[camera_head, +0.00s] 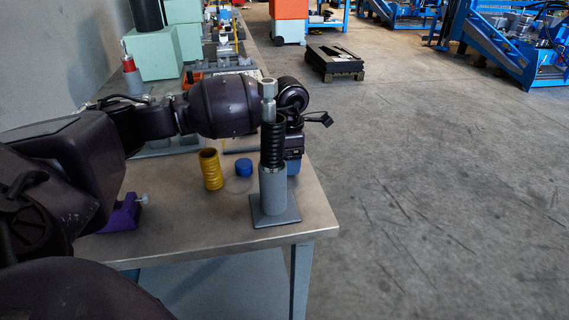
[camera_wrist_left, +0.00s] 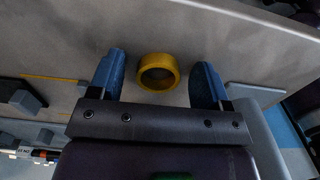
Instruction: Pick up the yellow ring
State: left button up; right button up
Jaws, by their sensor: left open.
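In the left wrist view a yellow ring (camera_wrist_left: 158,72) lies on the grey table between the two blue fingers of my left gripper (camera_wrist_left: 159,80). The fingers are open, with a gap on each side of the ring. In the head view my left gripper (camera_head: 294,166) is low over the table's far right part, mostly hidden behind a grey post. A ribbed yellow cylinder (camera_head: 210,169) stands on the table to its left; I cannot tell whether it is the same ring. My right gripper is not in view.
The grey post (camera_head: 273,190) with black rings on a square base stands near the table's right corner. Open floor lies to the right.

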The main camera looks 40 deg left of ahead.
pick_arm(q)
jog(key=c, duration=1)
